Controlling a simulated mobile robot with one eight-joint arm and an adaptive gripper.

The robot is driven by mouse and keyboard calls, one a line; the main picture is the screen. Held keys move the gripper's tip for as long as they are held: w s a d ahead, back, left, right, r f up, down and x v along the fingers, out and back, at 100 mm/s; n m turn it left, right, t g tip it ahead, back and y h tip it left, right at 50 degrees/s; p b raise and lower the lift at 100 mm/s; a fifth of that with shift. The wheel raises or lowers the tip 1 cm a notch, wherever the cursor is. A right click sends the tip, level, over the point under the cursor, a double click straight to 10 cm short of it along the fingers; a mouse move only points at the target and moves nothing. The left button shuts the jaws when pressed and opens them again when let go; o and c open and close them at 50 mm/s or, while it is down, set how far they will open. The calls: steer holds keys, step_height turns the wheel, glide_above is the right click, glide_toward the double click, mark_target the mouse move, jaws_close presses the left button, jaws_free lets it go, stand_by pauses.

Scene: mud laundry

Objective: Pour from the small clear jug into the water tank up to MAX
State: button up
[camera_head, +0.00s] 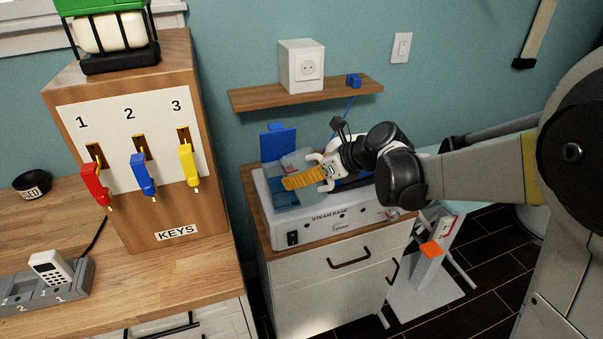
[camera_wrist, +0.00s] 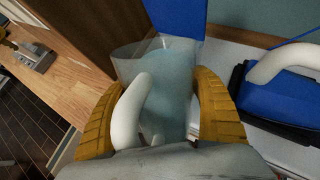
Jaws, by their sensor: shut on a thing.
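The small clear jug (camera_wrist: 168,75) has a white handle (camera_wrist: 130,112) and holds pale blue water. My gripper (camera_wrist: 165,100) is shut on it, with a yellow finger on each side of the handle. In the head view my gripper (camera_head: 303,180) is over the left part of the steam base (camera_head: 335,218). The jug (camera_head: 294,160) shows there just behind the fingers. The translucent blue water tank (camera_head: 284,192) is at the left of the base, below the gripper, with a blue upright panel (camera_head: 278,142) behind it. The MAX mark and the tank's level cannot be made out.
A blue and white iron (camera_wrist: 285,85) sits right of the jug. A wooden key cabinet (camera_head: 150,150) stands close on the left. A wall shelf (camera_head: 305,93) with a white socket box (camera_head: 301,66) hangs above the base.

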steer(key=shift+r+g+h+p, duration=0.95)
steer(key=shift+g+h+p, duration=0.05)
steer(key=shift+p, duration=1.35)
stand_by(5.7)
